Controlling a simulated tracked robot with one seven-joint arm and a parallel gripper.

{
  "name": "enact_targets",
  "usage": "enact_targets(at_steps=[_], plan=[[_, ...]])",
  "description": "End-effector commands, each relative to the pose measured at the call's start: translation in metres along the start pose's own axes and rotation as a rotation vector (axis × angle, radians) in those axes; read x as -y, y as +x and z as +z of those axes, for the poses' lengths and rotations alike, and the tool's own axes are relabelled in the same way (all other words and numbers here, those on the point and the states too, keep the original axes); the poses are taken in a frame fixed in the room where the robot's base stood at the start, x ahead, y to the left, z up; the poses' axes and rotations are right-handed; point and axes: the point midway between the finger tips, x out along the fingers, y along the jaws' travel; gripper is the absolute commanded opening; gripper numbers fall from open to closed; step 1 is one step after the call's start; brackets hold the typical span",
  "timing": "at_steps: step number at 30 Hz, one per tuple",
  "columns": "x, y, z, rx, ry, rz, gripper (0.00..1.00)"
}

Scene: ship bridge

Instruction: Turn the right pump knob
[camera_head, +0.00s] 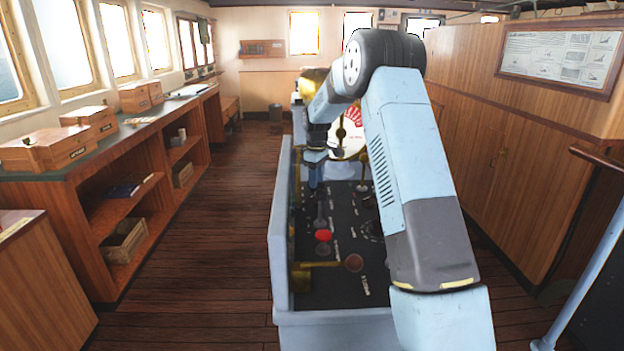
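A dark control panel (328,287) is set in a light blue-grey console (283,235) in front of me. It carries a bright red knob (323,236), a dark red knob (353,263) by a brass lever, and dark round knobs (371,231) at the right, partly hidden by my arm. The labels are too small to read, so I cannot tell which is the right pump knob. My gripper (316,180) hangs over the left part of the panel, pointing down. Its fingers are small and dark, and I cannot tell their opening or whether they touch anything.
My arm covers the right side of the console. A red-and-white dial (350,138) with brass parts stands behind the panel. A wooden shelf counter (150,170) with boxes runs along the left. Wood-panelled cabinets (500,150) stand at the right. The plank floor (225,230) left of the console is clear.

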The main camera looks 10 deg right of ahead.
Motion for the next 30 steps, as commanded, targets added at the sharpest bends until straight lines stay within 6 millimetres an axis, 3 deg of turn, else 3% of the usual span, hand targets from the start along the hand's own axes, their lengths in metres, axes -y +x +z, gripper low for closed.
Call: enact_targets(at_steps=[8,21,30], plan=[[0.000,-0.027,-0.001,-0.002,-0.001,0.001,0.39],[-0.003,-0.110,-0.002,-0.002,0.000,0.002,0.39],[-0.003,-0.135,-0.003,-0.001,0.001,0.001,0.39]])
